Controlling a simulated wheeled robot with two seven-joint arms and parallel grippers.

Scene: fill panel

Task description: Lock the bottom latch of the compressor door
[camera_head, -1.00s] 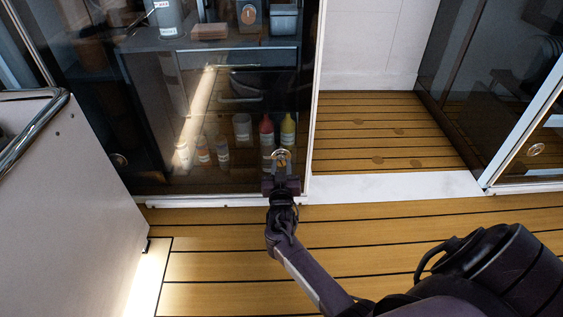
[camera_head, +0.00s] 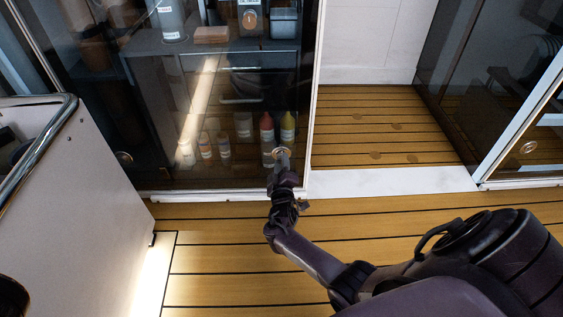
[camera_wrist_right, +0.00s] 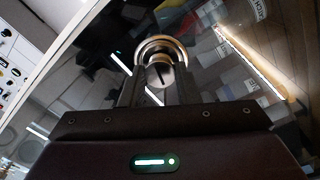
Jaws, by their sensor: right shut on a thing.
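The compressor door is a dark glass door (camera_head: 200,110) at the upper left of the head view, with a white frame. A round metal latch (camera_head: 281,152) sits low on the glass near its right edge. In the right wrist view the latch (camera_wrist_right: 161,53) shows as a ring with a slotted knob in its middle. My right gripper (camera_head: 282,160) reaches the latch from below and is shut on its knob; the fingers (camera_wrist_right: 160,90) stand on both sides of it. The wrist is rolled, so the door looks tilted in that view. My left gripper is not in view.
Behind the glass stand several bottles and a dark cabinet. An open gap with wooden floor (camera_head: 385,125) lies right of the door. A white panel with a chrome rail (camera_head: 45,140) stands at left.

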